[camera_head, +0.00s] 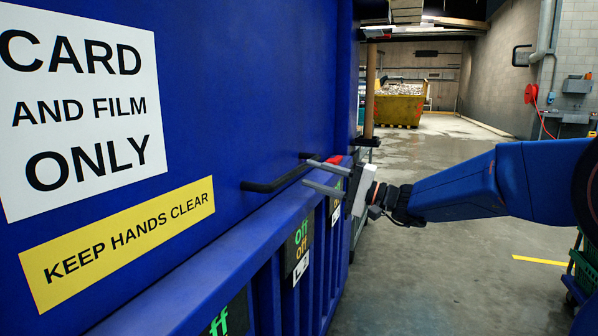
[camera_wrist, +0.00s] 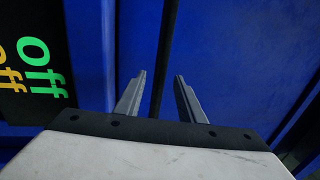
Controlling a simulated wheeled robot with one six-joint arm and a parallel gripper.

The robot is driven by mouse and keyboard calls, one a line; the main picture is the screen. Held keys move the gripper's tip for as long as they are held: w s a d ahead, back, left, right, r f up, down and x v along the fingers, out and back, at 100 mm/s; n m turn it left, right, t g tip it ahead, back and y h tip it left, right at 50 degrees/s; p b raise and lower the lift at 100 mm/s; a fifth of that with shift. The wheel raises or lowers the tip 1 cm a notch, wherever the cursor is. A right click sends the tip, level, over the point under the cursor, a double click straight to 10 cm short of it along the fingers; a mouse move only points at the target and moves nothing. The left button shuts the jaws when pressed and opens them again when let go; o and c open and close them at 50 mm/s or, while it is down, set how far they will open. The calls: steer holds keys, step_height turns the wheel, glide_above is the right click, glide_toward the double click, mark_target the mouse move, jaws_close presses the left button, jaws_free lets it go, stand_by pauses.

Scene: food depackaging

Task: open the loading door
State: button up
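The loading door is the large blue panel (camera_head: 240,80) on the left in the head view, with a black bar handle (camera_head: 275,182) along its lower edge. My gripper (camera_head: 323,176) is at the right end of the handle, its two grey fingers pointing left toward the door. In the wrist view my gripper (camera_wrist: 158,92) has its fingers apart, and the black handle (camera_wrist: 164,65) runs between them against the blue panel. The fingers do not appear to touch the handle. The door looks shut, though its edges are only partly visible.
A white "CARD AND FILM ONLY" sign (camera_head: 80,110) and a yellow "KEEP HANDS CLEAR" label (camera_head: 118,242) are on the blue panel. Control panels marked "off" (camera_head: 299,243) sit below the handle. A yellow skip (camera_head: 398,110) stands far back. The concrete floor (camera_head: 440,275) at right is mostly free.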

mark_target(302, 171)
steer(key=shift+x, duration=2.45)
steer(key=shift+c, duration=0.4)
jaws_close()
